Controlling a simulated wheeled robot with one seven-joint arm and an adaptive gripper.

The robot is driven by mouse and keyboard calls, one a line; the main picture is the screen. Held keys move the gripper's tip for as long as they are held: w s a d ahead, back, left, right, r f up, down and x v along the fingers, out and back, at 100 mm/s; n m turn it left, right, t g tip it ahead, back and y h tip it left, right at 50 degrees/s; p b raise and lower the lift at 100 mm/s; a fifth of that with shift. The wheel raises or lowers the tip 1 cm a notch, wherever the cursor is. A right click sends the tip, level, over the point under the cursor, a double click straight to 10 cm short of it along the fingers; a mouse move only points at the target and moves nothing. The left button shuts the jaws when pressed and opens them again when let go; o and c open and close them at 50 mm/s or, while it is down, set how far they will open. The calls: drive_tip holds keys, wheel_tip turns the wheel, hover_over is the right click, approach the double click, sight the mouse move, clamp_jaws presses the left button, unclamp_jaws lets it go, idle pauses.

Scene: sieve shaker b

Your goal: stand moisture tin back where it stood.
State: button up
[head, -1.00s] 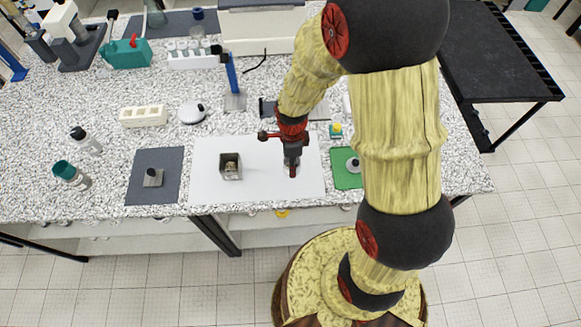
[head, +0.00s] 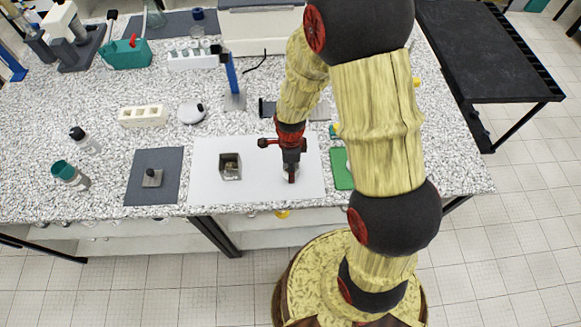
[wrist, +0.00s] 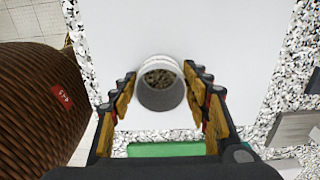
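The moisture tin (wrist: 160,102) is a small round grey-white tin with brown soil inside. In the wrist view it stands upright on the white mat (wrist: 115,30). My gripper (wrist: 161,76) reaches down around it, one finger on each side. Narrow gaps seem to show between the fingers and the tin's wall, so the fingers look open around it. In the head view my gripper (head: 291,172) covers most of the tin (head: 289,181) on the right half of the white mat (head: 258,190).
A square container (head: 230,174) with soil stands on the mat's left half. A dark grey mat (head: 140,190) lies to its left, and a green mat (head: 340,172) lies to the right, partly behind my arm. A blue-posted stand (head: 233,80) is behind.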

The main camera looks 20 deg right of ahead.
drive_tip(key=shift+o, duration=1.2)
drive_tip(key=s+r+n+t+p, duration=0.3)
drive_tip(key=r+n, duration=0.6)
drive_tip(key=r, duration=1.7)
drive_tip(key=s+r+n+t+b, duration=0.1)
drive_tip(key=s+r+n+t, duration=0.1)
drive_tip(key=s+r+n, duration=0.8)
drive_tip(key=s+n, duration=0.1)
drive_tip(key=n, duration=0.1)
drive_tip(key=shift+r+n+t, duration=0.25)
drive_tip(key=shift+n+t, duration=0.05)
wheel_tip(320, 180, down, 10)
drive_tip(key=b, duration=1)
drive_tip(key=shift+r, duration=0.25)
